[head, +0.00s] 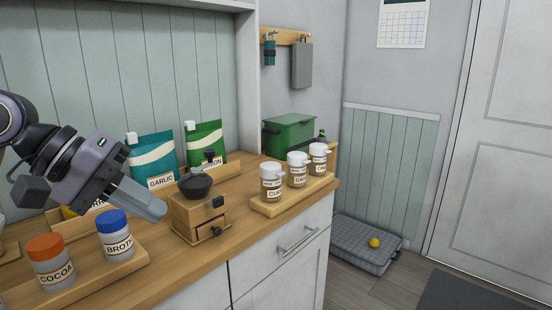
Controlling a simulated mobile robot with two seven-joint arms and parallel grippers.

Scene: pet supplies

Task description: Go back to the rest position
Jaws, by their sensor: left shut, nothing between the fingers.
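My left gripper (150,206) comes in from the left. It is shut with nothing in it, and its fingers point right and down above the wooden counter (240,248). In the picture its tips lie just left of a small wooden grinder (200,215) with a dark bowl on top. They also appear above and beside the jar labelled BROTH (116,240), which has a blue lid. I cannot tell how far apart they are in depth. My right gripper is not in view.
A COCOA jar (51,265) stands by the BROTH jar on a wooden tray. Several white-lidded jars (297,170) stand on a board at the right. Behind are a teal GARLIC bag (152,155), a green bag (207,137) and a green box (288,135). A grey pet bed (362,245) lies on the floor.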

